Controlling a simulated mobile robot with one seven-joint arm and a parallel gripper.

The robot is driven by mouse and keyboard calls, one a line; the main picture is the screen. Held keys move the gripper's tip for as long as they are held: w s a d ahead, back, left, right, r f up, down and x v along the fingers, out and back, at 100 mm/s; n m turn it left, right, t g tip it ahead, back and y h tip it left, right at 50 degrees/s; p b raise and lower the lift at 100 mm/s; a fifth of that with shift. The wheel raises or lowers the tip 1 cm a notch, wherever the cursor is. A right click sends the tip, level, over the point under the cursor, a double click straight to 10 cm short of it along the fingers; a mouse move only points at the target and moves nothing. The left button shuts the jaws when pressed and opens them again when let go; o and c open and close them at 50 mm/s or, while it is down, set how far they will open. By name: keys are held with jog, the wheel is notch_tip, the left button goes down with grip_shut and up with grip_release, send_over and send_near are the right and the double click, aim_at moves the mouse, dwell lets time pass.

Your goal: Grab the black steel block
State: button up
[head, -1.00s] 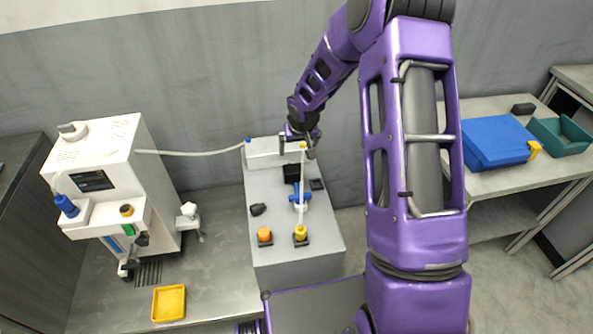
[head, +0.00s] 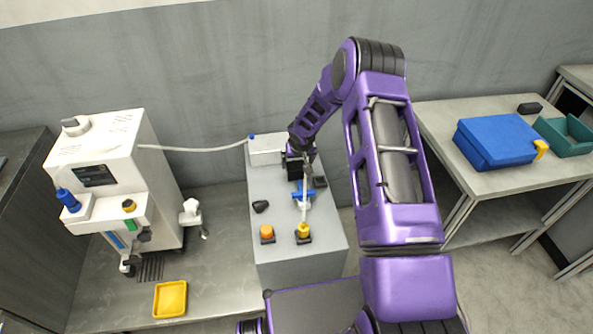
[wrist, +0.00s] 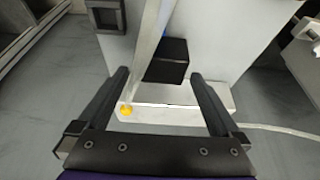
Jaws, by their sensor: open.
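The black steel block (wrist: 168,62) shows in the wrist view beyond and between my fingertips, beside a pale upright bar (wrist: 148,45). In the head view the block (head: 293,169) is at the back of the grey cabinet top (head: 275,190), partly hidden by my wrist. My gripper (wrist: 158,76) is open, with a finger on each side of the block in the picture and no visible contact. In the head view my gripper (head: 301,157) is over the cabinet's back part, its fingers hard to make out.
A white box (head: 266,150) with a hose is at the cabinet's back. Blue fitting (head: 302,192), dark lump (head: 260,206), dark flat piece (head: 320,182), orange knob (head: 267,231) and yellow knob (head: 303,230) crowd the top. A white machine (head: 110,170) stands left.

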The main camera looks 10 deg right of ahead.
jog(key=shift+x, duration=1)
grip_shut()
jog(key=shift+w+r, duration=0.1)
jog(key=shift+r, duration=0.05)
